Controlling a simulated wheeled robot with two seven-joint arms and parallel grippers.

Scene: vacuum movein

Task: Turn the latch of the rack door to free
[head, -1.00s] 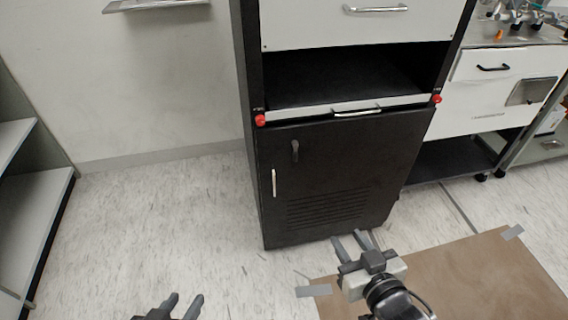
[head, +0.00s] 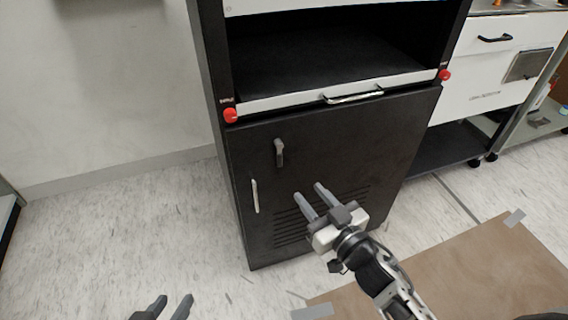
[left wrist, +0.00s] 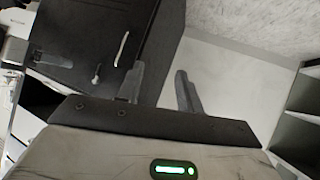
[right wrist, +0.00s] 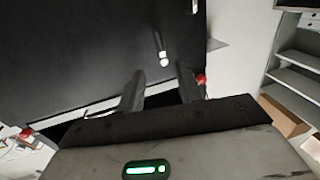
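The black rack door (head: 330,150) is closed, with a vented lower part. Its grey latch (head: 279,152) hangs pointing down near the upper left of the door, above a pale vertical handle (head: 255,196). My right gripper (head: 309,194) is open and empty, in front of the door, below and right of the latch. In the right wrist view the latch (right wrist: 161,48) shows beyond and between the open fingers, apart from them. My left gripper (head: 170,306) is open and empty, low at the left, away from the door. The left wrist view also shows the latch (left wrist: 97,74).
Above the door is a white shelf edge with a metal handle (head: 353,95) and red knobs (head: 230,115) at its ends. A brown mat (head: 470,268) lies on the floor at right. A white cabinet (head: 500,70) stands at right. The floor at left is clear.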

